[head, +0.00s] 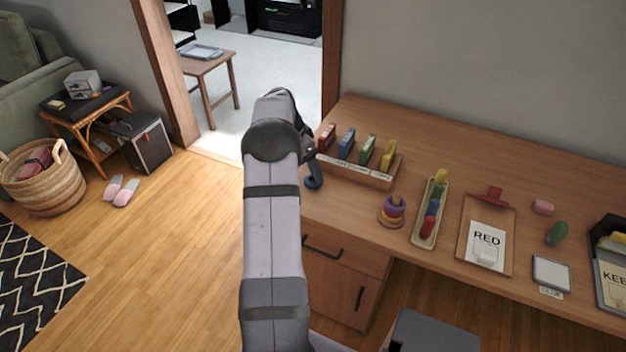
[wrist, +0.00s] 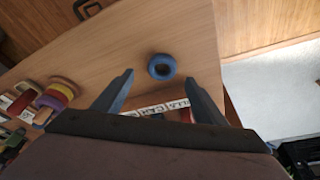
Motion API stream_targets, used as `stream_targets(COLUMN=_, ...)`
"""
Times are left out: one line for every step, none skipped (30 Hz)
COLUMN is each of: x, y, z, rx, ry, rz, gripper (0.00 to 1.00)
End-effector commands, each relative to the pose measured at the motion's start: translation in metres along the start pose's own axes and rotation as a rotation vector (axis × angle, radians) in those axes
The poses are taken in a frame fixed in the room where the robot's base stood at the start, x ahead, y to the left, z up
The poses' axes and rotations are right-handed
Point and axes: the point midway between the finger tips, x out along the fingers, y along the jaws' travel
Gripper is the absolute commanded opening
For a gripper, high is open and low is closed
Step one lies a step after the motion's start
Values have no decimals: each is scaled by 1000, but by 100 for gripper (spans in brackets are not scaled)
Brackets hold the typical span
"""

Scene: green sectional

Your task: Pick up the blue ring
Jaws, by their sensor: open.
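The blue ring (wrist: 161,67) lies flat on the wooden desk in the wrist view, near the desk's edge. It also shows in the head view (head: 314,182), just right of my arm, at the left end of the desk. My gripper (wrist: 157,78) is open and empty in the wrist view. Its two fingers point toward the ring, which appears between and slightly beyond the fingertips. In the head view the gripper is mostly hidden behind my arm, so its height above the ring is hard to tell.
A wooden rack (head: 357,173) with several coloured blocks stands behind the ring. A stacking toy (head: 393,210) with coloured rings is to the right, then a tray (head: 424,240) and a clipboard (head: 487,257) reading RED. The desk's left edge is close to the ring.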

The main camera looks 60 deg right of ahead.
Motion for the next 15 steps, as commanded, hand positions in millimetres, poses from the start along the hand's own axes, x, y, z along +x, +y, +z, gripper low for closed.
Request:
stream_targets(x=1, y=0, z=0, rx=0, ry=0, rz=0, gripper=66)
stream_targets(x=1, y=0, z=0, rx=0, ry=0, rz=0, gripper=66)
stream_targets(x=1, y=0, z=0, rx=0, ry=0, rz=0, gripper=66)
stream_targets(x=2, y=0, z=0, rx=0, ry=0, rz=0, gripper=66)
stream_targets(x=3, y=0, z=0, rx=0, ry=-1, rz=1, gripper=66)
stream_targets(x=6, y=0, z=0, rx=-1, ry=-1, rz=2, gripper=66)
stream_targets(x=8, y=0, z=0, rx=-1, ry=-1, rz=2, gripper=66)
stream_targets(x=11, y=-1, z=0, rx=-1, ry=-1, rz=2, gripper=66)
stream_targets(x=16, y=-1, z=0, rx=-1, ry=-2, rz=3, gripper=66)
stream_targets(x=19, y=-2, z=0, rx=-1, ry=-2, rz=3, gripper=66)
stream_targets(x=23, y=-2, z=0, rx=-1, ry=-2, rz=3, gripper=66)
stream_targets(x=27, y=-3, z=0, rx=-1, ry=-2, rz=2, gripper=66)
stream_targets(x=31, y=-3, z=0, rx=-1, ry=-1, rz=2, gripper=66)
stream_targets(x=35, y=-3, z=0, rx=0, ry=-2, rz=2, gripper=66)
stream_targets(x=40, y=-3, z=1, rx=0, ry=-2, rz=2, gripper=66)
